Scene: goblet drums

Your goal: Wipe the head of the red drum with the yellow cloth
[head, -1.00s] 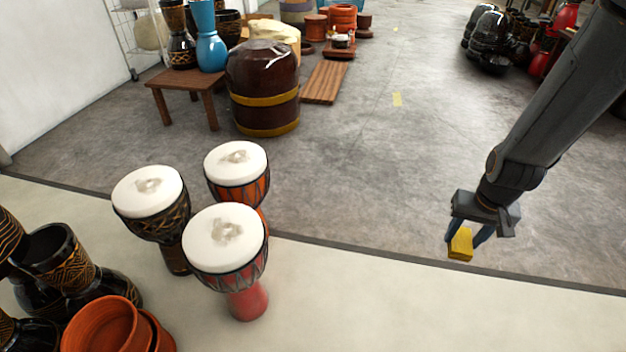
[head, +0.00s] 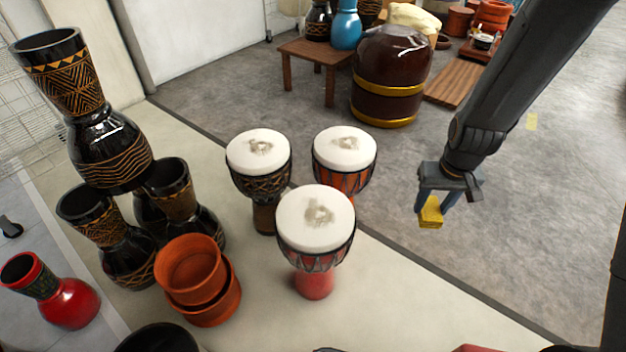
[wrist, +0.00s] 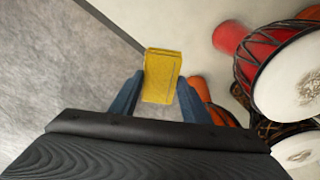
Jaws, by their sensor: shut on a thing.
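The red drum (head: 314,285) stands upright in the middle of the head view, nearest of a group of three goblet drums. Its white head (head: 316,221) has a grey-brown smudge near the centre. In the wrist view the red drum (wrist: 232,37) shows at the upper right, partly cut off. My gripper (head: 432,208) is shut on the folded yellow cloth (head: 430,213), to the right of the red drum and apart from it. The cloth (wrist: 162,76) also shows between the two blue fingers in the wrist view.
An orange drum (head: 343,181) and a black patterned drum (head: 264,186) stand just behind the red drum, both with smudged heads. Terracotta pots (head: 205,300) and black goblet drums stand to the left. A brown barrel (head: 389,107) stands behind. Floor between gripper and red drum looks clear.

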